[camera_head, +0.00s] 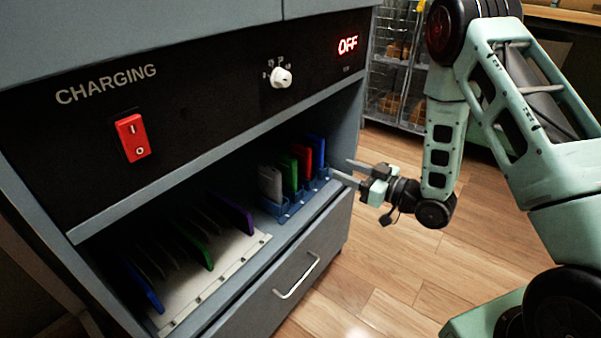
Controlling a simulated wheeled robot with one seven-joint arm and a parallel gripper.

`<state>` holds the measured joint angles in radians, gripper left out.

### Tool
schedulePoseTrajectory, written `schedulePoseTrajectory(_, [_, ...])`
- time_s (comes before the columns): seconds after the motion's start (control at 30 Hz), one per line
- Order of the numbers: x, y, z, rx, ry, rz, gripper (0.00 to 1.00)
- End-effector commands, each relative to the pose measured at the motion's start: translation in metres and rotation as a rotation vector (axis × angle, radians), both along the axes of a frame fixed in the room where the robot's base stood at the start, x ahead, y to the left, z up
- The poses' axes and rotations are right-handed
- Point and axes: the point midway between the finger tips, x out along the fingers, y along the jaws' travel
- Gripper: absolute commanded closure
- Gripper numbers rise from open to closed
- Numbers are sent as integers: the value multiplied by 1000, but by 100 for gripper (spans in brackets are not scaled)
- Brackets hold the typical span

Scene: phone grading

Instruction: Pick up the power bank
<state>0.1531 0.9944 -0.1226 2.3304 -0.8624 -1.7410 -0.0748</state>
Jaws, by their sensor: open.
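My gripper (343,170) is open and empty, just outside the right front of the charging shelf, with its fingers pointing left at the blue rack (285,211). Several slim devices stand upright in that rack: a light grey one (270,184), a green one (290,175), a red one (302,163) and a blue one (317,150). The grey one looks thicker, with rounded corners, and may be the power bank; I cannot tell for sure. The fingers are apart from all of them, nearest the rack's right end.
A pale slotted board (232,251) on the left of the shelf holds several upright slabs, dim in shadow. Above are a red switch (133,138), a white knob (281,78) and an OFF display (348,45). A handled drawer (313,257) is below. Open wooden floor (385,290) lies right.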

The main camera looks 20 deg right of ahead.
Motion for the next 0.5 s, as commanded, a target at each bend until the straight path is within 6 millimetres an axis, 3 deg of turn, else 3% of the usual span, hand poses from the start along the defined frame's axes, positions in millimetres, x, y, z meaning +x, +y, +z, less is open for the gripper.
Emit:
schedulePoseTrajectory(0.17, [9, 5, -3, 21, -20, 5, 57])
schedulePoseTrajectory(0.5, [66, 47, -4, 19, -23, 4, 57])
